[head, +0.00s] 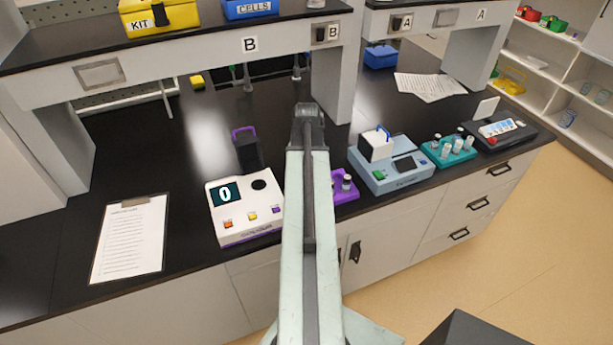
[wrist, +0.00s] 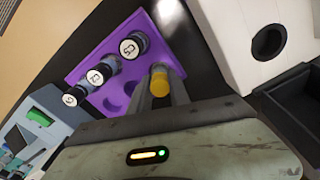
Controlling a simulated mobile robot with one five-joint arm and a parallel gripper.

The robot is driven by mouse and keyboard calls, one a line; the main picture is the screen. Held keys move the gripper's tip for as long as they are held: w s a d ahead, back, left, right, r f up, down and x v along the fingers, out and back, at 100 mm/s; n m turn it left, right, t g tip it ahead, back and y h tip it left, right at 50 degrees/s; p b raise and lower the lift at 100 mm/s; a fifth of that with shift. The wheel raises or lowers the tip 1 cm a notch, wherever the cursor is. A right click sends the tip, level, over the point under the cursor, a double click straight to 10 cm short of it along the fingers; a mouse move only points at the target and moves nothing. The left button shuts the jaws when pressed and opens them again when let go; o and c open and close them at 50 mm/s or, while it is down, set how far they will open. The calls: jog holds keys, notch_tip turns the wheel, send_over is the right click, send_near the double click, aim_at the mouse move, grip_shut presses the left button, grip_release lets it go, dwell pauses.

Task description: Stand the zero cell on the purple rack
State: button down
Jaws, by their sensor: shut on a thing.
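The purple rack (wrist: 105,58) fills the upper middle of the wrist view. It holds three dark vials with white labelled caps (wrist: 128,47), and empty round holes show along its near side. My gripper (wrist: 160,82) is shut on a small cell with a yellow top (wrist: 159,83), which I take for the zero cell. The cell appears over the rack's right edge; its lower end is hidden, so I cannot tell whether it touches the rack. In the head view the purple rack (head: 345,190) is partly hidden behind my arm, and my gripper is hidden.
The white meter (head: 245,222) with a round socket reads 0 and stands left of the rack. Its dark lid (head: 247,152) stands open behind. A blue-grey instrument (head: 392,165) stands right of the rack. A clipboard (head: 130,240) lies far left, with bare counter between.

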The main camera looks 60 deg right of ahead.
jog(key=c, duration=0.5)
grip_release()
dwell(0.3)
jog(key=shift+r+p, duration=3.5)
jog(key=shift+p, duration=0.05)
